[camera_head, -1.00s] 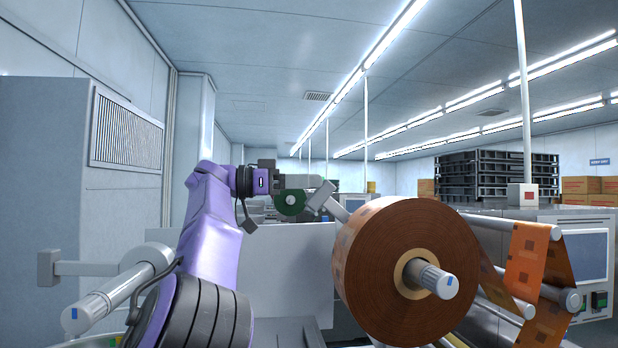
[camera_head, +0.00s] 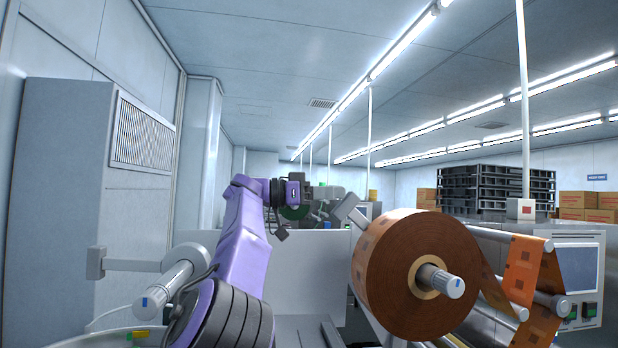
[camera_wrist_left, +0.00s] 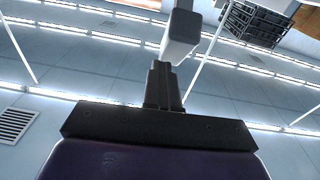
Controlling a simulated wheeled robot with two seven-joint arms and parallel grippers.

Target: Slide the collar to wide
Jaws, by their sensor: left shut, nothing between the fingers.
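My left gripper (camera_head: 322,193) reaches out at the end of my purple arm, left of the film roll. Its dark fingers (camera_wrist_left: 164,88) are shut and empty in the left wrist view. A pale grey block (camera_head: 345,206) on a bar is close to the fingertips; it also shows in the left wrist view (camera_wrist_left: 181,38). I cannot tell whether they touch. A green disc (camera_head: 295,212) shows behind and below my gripper, partly hidden. I cannot tell for sure which part is the collar. My right gripper is not in view.
A large brown film roll (camera_head: 410,270) sits on a spindle (camera_head: 446,284) at the right, with orange film (camera_head: 524,278) over rollers. An empty spindle (camera_head: 170,288) is at the left. A pale panel (camera_head: 318,270) stands behind my arm.

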